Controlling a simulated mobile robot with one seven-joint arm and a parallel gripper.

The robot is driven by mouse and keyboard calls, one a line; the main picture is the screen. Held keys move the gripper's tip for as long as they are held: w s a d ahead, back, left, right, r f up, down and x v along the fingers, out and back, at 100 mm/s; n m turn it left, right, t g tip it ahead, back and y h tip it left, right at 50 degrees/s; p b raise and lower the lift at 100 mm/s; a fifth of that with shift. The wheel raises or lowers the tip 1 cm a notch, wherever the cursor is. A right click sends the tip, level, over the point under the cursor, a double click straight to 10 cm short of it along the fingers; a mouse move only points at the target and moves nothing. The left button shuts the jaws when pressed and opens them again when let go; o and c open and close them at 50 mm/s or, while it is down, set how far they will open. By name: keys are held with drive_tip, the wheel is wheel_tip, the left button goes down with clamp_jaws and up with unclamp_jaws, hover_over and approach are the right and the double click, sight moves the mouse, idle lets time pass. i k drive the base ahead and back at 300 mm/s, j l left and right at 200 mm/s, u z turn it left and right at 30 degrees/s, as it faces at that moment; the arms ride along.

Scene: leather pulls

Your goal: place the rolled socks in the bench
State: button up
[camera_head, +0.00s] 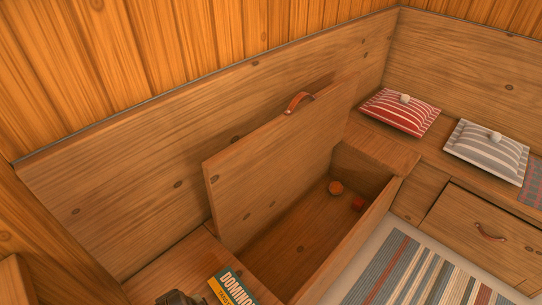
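The bench has its wooden lid (285,155) raised, leaning against the back panel, with a leather pull (299,102) at its top edge.
A dominoes box (232,287) lies on the bench top beside the compartment's near end. The red striped cushion (385,112) and grey striped cushion (475,152) lie on the right-hand bench, above a closed drawer (480,240). A striped rug (420,275) covers the floor.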

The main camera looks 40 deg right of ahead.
sight(304, 233)
drive_tip(key=k+l+z, duration=0.2)
drive_tip(key=l, duration=0.7)
drive_tip(key=l+z, duration=0.2)
drive_tip(key=l, duration=0.65)
drive_tip(key=i+z, duration=0.35)
drive_tip(key=i, duration=0.9)
